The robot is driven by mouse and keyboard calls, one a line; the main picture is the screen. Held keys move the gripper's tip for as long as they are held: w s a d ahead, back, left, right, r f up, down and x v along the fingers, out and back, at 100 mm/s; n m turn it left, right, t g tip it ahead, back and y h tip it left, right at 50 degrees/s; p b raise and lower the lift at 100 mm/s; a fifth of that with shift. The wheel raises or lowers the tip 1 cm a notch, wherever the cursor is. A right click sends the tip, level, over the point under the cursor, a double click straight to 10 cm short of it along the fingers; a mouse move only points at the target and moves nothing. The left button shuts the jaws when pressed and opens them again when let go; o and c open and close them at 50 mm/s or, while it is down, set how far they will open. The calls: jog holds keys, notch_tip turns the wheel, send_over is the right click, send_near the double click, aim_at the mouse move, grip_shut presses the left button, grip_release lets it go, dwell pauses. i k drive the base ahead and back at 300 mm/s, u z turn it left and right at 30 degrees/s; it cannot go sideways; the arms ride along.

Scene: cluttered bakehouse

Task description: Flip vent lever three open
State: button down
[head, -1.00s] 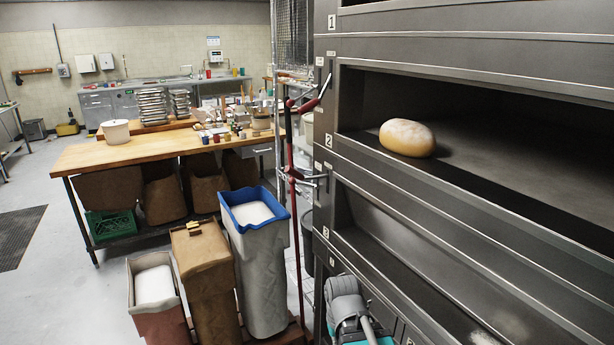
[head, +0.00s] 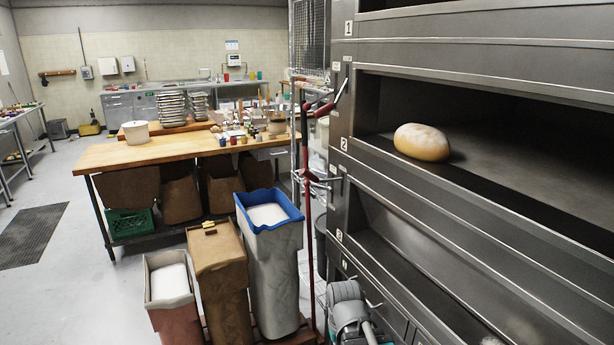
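The stacked deck oven (head: 440,190) fills the right side of the head view, its decks marked 1, 2 and 3 along the left edge. The number 3 plate (head: 339,236) is low on that edge. A lever with a dark red grip (head: 324,108) sticks out to the left near the deck 2 opening. A smaller dark and metal lever-like part (head: 320,181) sticks out lower, above the number 3 plate. Vent lever three cannot be picked out for certain; the area below the 3 is partly covered by a grey and teal body.
A round loaf (head: 422,142) sits in the deck 2 opening. A red upright pole (head: 307,220) stands left of the oven. A blue-rimmed bin (head: 241,211), a brown bin (head: 217,262) and a reddish bin (head: 176,312) stand before the wooden table (head: 110,156). Floor at left is open.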

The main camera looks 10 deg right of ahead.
aim_at(306, 183)
jog(key=u, duration=0.05)
jog(key=i, duration=0.9)
jog(key=z, duration=0.05)
